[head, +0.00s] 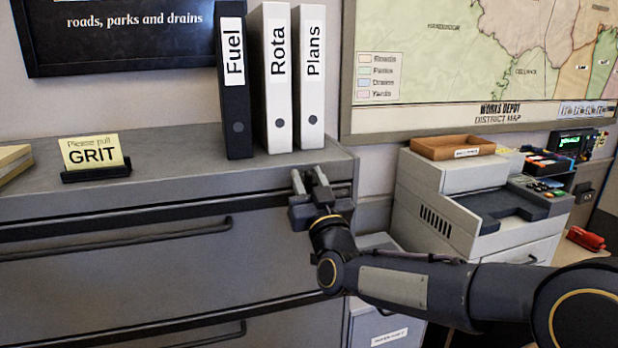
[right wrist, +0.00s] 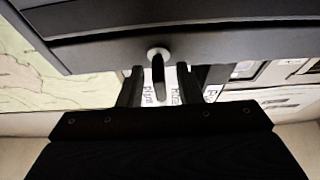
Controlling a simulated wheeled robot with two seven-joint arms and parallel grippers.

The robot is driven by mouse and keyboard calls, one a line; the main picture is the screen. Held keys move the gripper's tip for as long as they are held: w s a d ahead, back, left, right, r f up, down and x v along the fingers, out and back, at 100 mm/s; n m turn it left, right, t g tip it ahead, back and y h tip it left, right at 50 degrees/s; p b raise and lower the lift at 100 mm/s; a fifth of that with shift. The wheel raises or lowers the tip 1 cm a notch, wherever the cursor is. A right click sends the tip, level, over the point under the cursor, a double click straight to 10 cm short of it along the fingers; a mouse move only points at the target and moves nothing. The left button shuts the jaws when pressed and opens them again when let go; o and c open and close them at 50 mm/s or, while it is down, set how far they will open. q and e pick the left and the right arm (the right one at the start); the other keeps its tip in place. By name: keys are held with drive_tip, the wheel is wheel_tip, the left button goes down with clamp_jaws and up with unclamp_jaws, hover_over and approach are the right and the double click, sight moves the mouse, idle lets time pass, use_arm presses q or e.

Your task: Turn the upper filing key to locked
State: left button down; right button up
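The grey filing cabinet (head: 190,172) stands at the left in the head view. My right gripper (head: 310,178) is at the upper right of its front, by the top edge. In the right wrist view a round lock (right wrist: 158,53) sits on the cabinet's dark face, with the key (right wrist: 159,82) showing as a narrow upright bar. The fingers of my right gripper (right wrist: 159,88) stand apart on either side of the key, with a gap on each side. In the head view the gripper hides the key and lock. My left gripper is not in view.
Black Fuel (head: 236,110), white Rota (head: 277,115) and white Plans (head: 312,110) binders stand on the cabinet top, just behind my right gripper. A GRIT sign (head: 93,153) stands further left. A printer (head: 470,205) bearing a brown tray (head: 450,147) stands to the right.

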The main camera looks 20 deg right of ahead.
clamp_jaws()
